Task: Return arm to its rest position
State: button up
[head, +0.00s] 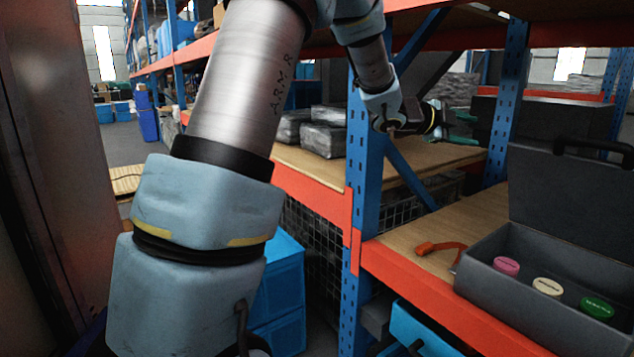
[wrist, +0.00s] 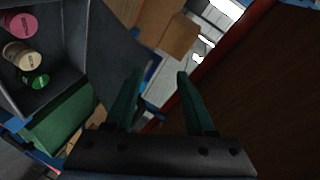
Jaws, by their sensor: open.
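My arm rises through the left and middle of the head view and bends over towards the shelf rack. My gripper (head: 462,130) is at its end, above the wooden shelf boards, pointing right. In the wrist view my gripper (wrist: 158,88) shows two dark green fingers spread apart with nothing between them. The gripper is behind the blue upright and to the left of another upright in the head view.
A dark open case (head: 530,295) on the shelf (head: 425,245) holds pink, cream and green-topped cans. An orange tool (head: 440,248) lies left of it. A blue upright (head: 366,150) stands close to my arm. Wrapped grey packages (head: 322,138) lie on the shelf behind.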

jog(key=w+a+f+n+t+y, duration=0.1)
jog(key=a+f+n+y, duration=0.35)
jog(key=a, duration=0.45)
jog(key=w+a+f+n+t+y, duration=0.1)
jog(key=a+f+n+t+y, duration=0.15)
jog(key=a+n, duration=0.5)
jog(key=w+a+f+n+t+y, duration=0.1)
jog(key=a+f+n+y, duration=0.35)
jog(key=a, duration=0.65)
jog(key=s+a+f+n+g+y, duration=0.1)
jog(key=s+a+f+n+g, duration=0.3)
jog(key=s+a, duration=0.3)
jog(key=s+a+f+n+g+y, duration=0.2)
jog(key=s+a+f+n, duration=0.3)
jog(key=s, duration=0.9)
jog(key=a+f+g, duration=0.1)
jog(key=a, duration=0.2)
jog(key=shift+n+g, duration=0.35)
